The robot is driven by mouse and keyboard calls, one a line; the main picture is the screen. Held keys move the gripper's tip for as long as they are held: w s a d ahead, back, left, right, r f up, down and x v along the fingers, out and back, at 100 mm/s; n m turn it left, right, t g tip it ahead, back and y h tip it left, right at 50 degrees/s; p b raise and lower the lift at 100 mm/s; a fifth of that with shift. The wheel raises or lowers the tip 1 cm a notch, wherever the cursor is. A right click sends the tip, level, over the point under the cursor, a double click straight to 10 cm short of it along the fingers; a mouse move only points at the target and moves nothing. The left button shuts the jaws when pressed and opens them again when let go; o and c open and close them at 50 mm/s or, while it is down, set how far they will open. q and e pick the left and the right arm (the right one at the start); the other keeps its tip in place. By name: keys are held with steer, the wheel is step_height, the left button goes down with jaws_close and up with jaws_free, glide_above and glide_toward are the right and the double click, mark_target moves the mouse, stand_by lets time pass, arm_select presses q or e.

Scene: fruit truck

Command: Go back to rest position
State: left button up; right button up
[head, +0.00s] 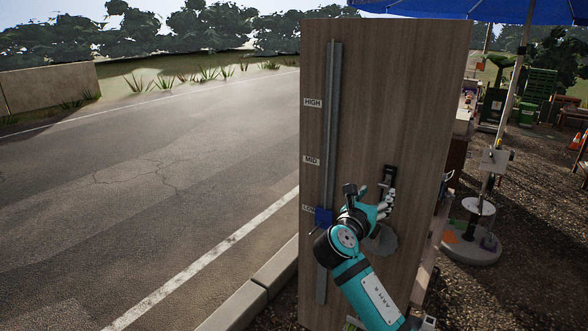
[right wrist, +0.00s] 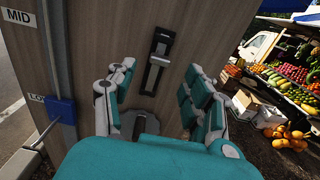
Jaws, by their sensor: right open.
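My right gripper (head: 387,203) is in front of the lower part of an upright wooden panel (head: 405,80). In the right wrist view, my right gripper (right wrist: 158,88) has its fingers spread apart, with nothing between them. A black fixture with a lever (head: 389,178) is mounted on the panel just beyond the fingers. It also shows between and above the fingertips in the right wrist view (right wrist: 157,62). I cannot tell whether the fingers touch it. My left gripper is not in view.
A metal rail (head: 332,120) on the panel bears a blue slider (head: 323,216) by the LOW label; MID and HIGH labels are above. A road (head: 150,170) lies left, behind a curb (head: 245,306). A pole base (head: 472,246) stands right. Fruit crates (right wrist: 292,75) show right in the wrist view.

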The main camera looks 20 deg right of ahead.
steer(key=s+a+f+m+g+y, duration=0.1)
steer(key=s+a+f+m+y, duration=0.15)
steer(key=s+f, duration=0.35)
steer(key=s+a+f+m+g+y, duration=0.1)
steer(key=s+a+f+m+y, duration=0.2)
steer(key=f, duration=0.5)
steer(key=s+a+f+m+g+y, duration=0.1)
steer(key=s+f+m+y, duration=0.1)
steer(key=s+f+m, duration=0.45)
steer(key=s+a+f+m+g+y, duration=0.2)
steer(key=s+a+f+m, duration=0.15)
steer(key=s, duration=0.45)
steer(key=s+a+f+m+g+y, duration=0.1)
steer(key=s+a+f+m+y, duration=0.15)
steer(key=s+m, duration=0.4)
steer(key=s+a+f+m+g+y, duration=0.2)
steer(key=s+a+f, duration=0.15)
steer(key=s, duration=0.55)
step_height(320, 180, down, 27)
steer(key=a+g+b, duration=0.1)
steer(key=b, duration=0.1)
steer(key=s+d+f+g+b, duration=0.1)
steer(key=s+d+f, duration=0.2)
steer(key=s+f, duration=1.4)
steer(key=shift+s+f+g+b, duration=0.3)
steer(key=shift+s+f, duration=0.1)
steer(key=shift+f, duration=0.45)
